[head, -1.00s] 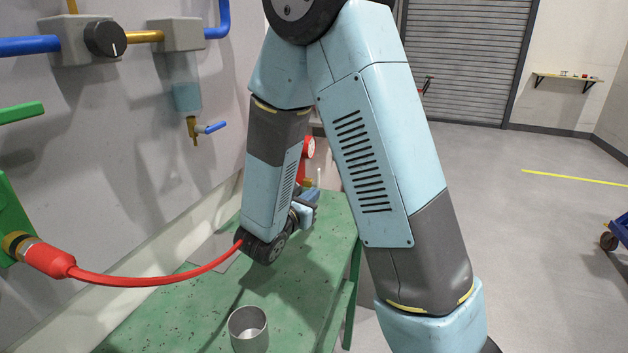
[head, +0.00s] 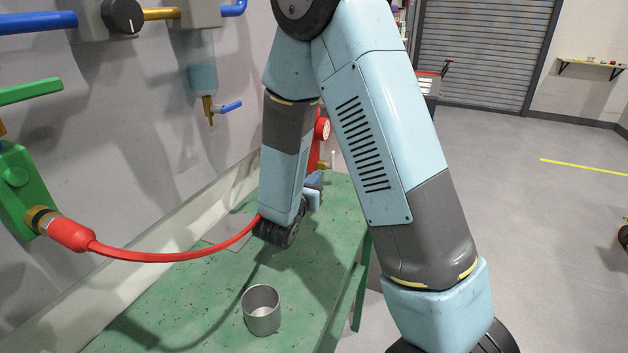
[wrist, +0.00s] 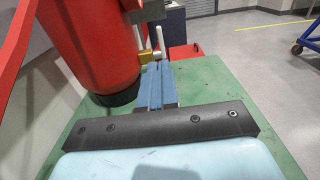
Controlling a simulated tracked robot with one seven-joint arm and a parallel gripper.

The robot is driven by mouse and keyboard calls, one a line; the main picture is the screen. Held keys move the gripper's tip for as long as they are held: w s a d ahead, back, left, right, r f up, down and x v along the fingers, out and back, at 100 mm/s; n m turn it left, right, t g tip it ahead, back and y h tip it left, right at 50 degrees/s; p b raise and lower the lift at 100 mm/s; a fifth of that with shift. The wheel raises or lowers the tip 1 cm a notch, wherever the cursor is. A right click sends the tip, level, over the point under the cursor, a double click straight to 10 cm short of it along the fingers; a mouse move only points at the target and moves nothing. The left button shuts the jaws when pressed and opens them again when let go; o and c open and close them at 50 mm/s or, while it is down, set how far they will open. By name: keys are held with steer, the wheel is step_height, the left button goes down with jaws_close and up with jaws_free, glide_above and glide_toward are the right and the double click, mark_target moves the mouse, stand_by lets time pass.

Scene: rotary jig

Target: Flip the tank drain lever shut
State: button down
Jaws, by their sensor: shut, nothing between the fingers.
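A red tank (wrist: 85,45) stands at the far end of the green bench, with a dark base. A short brass fitting (wrist: 145,58) sits at its side, and a white lever (wrist: 159,38) stands nearly upright there. The lever also shows in the head view (head: 332,159), just beyond my gripper (head: 316,184). In the wrist view my gripper (wrist: 155,68) has its blue fingers together and empty. Its tips point at the fitting and lever, very close in the picture; I cannot tell whether they touch. My forearm hides part of the tank in the head view.
A metal cup (head: 262,312) stands on the green bench (head: 190,300). A red hose (head: 150,256) runs from the green wall valve (head: 20,190) behind my wrist. A second tap with a blue lever (head: 230,107) hangs on the wall. Open floor lies to the right.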

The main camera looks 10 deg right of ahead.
mark_target(332, 158)
steer(key=x, duration=1.1)
steer(key=shift+w+d, duration=0.1)
steer(key=shift+w, duration=0.05)
steer(key=shift+r, duration=0.1)
